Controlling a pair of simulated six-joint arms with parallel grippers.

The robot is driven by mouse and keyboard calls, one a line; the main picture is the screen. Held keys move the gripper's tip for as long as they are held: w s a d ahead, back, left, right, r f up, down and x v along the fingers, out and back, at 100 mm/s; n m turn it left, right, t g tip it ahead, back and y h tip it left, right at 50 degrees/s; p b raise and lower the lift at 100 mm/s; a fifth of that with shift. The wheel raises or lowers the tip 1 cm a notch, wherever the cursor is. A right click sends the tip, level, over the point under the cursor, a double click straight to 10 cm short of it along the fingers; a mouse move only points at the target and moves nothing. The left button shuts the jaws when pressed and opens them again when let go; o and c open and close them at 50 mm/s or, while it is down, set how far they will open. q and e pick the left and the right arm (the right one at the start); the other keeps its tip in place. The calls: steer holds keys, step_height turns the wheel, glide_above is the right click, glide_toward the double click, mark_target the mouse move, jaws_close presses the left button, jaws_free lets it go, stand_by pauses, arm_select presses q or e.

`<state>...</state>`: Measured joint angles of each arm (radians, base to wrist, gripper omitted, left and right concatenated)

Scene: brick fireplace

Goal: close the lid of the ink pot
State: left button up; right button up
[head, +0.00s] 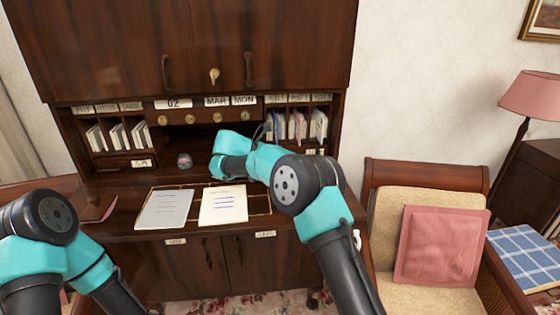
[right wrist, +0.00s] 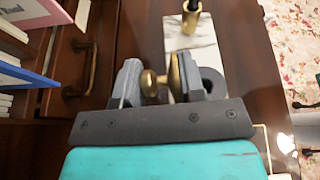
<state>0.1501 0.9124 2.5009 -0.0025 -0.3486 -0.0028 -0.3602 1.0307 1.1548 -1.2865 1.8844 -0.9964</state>
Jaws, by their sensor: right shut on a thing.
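The ink pot's open lid (right wrist: 174,78) is a brass disc with a round knob (right wrist: 152,82), standing on edge in the right wrist view. A dark round ring (right wrist: 212,82), apparently the pot's mouth, is just right of it. A white marble stand (right wrist: 203,48) is beneath. My right gripper (right wrist: 158,72) is shut on the lid's knob, one finger on each side. In the head view my right arm hides the pot and the gripper. My left arm is at the lower left, its gripper out of view.
A grey sheet (head: 165,209) and a cream sheet (head: 223,205) lie on the desktop. A glass ball (head: 184,160) sits further back. Pigeonholes (head: 297,125) with papers and a brass-handled drawer (right wrist: 60,75) are close to my right gripper. An armchair (head: 390,245) stands right.

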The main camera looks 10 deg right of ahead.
steer(key=shift+s+r+m+t, duration=0.15)
steer(key=shift+s+m+t, duration=0.25)
steer(key=shift+m+t, duration=0.35)
steer(key=shift+s+r+m+t, duration=0.15)
steer(key=shift+s+m+t, duration=0.3)
steer(key=shift+m, duration=0.5)
steer(key=shift+w, duration=0.1)
steer(key=o, duration=0.8)
steer(key=v, duration=1.7)
steer(key=shift+a, duration=0.2)
